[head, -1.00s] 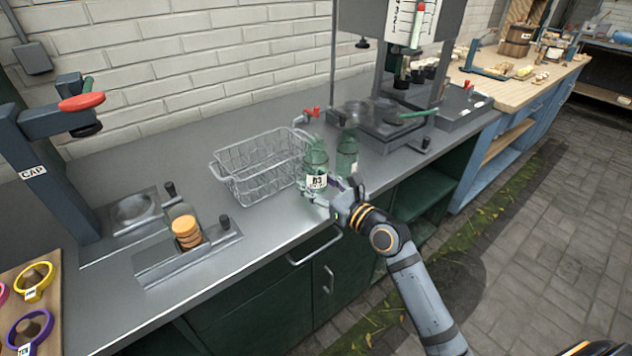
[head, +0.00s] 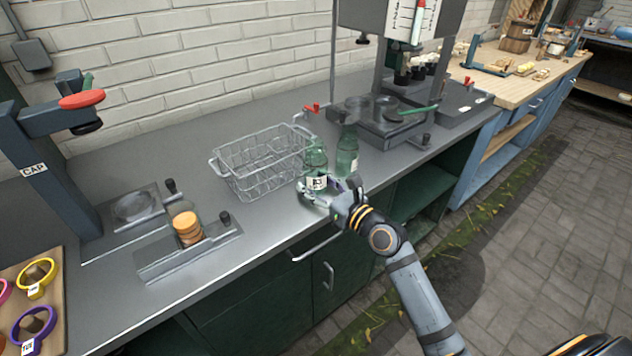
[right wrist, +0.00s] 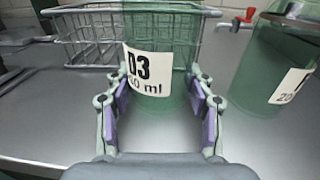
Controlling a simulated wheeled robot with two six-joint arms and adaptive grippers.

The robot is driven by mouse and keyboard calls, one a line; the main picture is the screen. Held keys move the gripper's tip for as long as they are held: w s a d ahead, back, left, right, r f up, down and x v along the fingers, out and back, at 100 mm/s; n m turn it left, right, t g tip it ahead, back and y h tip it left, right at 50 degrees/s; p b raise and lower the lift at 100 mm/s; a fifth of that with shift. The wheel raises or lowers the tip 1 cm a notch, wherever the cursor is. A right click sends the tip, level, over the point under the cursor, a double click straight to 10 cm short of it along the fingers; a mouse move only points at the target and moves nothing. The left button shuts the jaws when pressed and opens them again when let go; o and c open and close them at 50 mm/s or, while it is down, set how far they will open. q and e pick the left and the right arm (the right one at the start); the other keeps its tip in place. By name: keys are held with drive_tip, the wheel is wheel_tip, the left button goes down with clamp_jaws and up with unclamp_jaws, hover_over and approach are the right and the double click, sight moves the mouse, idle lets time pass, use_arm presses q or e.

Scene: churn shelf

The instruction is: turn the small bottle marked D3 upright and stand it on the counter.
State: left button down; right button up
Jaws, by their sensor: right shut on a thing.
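The small green bottle marked D3 (head: 316,181) is upright at the counter's front part, right of the wire basket. Its label reads D3 in the right wrist view (right wrist: 150,72). My right gripper (head: 330,190) is shut on it, with purple finger pads on both sides of the bottle (right wrist: 165,105). Whether its base touches the counter (head: 262,232) is hard to tell. My left gripper is not in view.
A second green bottle (head: 347,152) stands just right of D3, close to my right gripper. A wire basket (head: 262,165) stands to the left. A capping stand (head: 50,150) and a holder with orange discs (head: 187,228) are further left. Counter between is clear.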

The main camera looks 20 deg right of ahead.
drive_tip(key=shift+f, duration=0.3)
idle(0.4)
drive_tip(key=o, duration=1.2)
drive_tip(key=shift+o, duration=0.3)
drive_tip(key=shift+f, duration=0.1)
drive_tip(key=shift+c, duration=1.4)
drive_tip(key=o, duration=0.4)
drive_tip(key=shift+f, duration=0.1)
drive_tip(key=shift+s, duration=0.1)
